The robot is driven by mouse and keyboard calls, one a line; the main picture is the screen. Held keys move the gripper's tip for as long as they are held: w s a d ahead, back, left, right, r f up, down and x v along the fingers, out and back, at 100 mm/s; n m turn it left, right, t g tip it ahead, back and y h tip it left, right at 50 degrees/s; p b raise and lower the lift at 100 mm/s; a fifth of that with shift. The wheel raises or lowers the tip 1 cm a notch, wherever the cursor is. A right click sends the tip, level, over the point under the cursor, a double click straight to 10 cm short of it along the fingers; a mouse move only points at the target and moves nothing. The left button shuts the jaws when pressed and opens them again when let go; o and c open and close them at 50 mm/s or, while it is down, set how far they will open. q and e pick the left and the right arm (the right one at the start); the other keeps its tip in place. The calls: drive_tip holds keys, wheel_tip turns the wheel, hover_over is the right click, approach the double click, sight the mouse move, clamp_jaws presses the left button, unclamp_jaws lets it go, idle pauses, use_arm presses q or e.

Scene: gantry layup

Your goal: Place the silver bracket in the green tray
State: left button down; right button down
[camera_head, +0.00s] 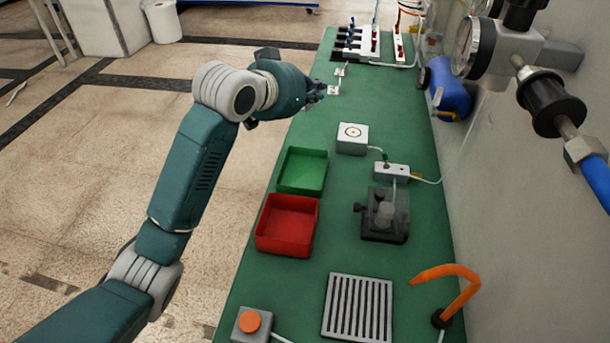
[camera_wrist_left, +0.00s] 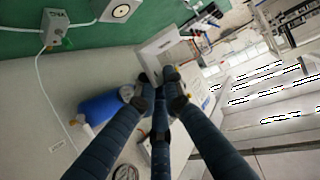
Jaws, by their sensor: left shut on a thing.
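My left gripper (camera_head: 318,91) is over the far part of the green bench, beyond the green tray. It is shut on the silver bracket (camera_head: 334,89), a small pale piece at its fingertips. In the left wrist view the dark fingertips (camera_wrist_left: 160,82) close at the near end of the pale grey bracket (camera_wrist_left: 160,46); the grip itself is partly hidden. The green tray (camera_head: 303,170) stands on the bench's left side and is empty. My right gripper is not in view.
A red tray (camera_head: 288,225) stands in front of the green tray. A slotted plate (camera_head: 357,307) and orange hook (camera_head: 450,284) are nearer. A gauge (camera_head: 475,48) juts from the wall.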

use_arm(q)
wheel_tip(320, 180, down, 20)
drive_tip(key=shift+r+p, duration=0.15)
drive_tip(key=shift+p, duration=0.4)
drive_tip(key=c, duration=1.9)
unclamp_jaws()
drive_tip(key=shift+o, duration=0.2)
drive_tip(key=v, duration=1.2)
drive_tip(key=shift+s+d, duration=0.1)
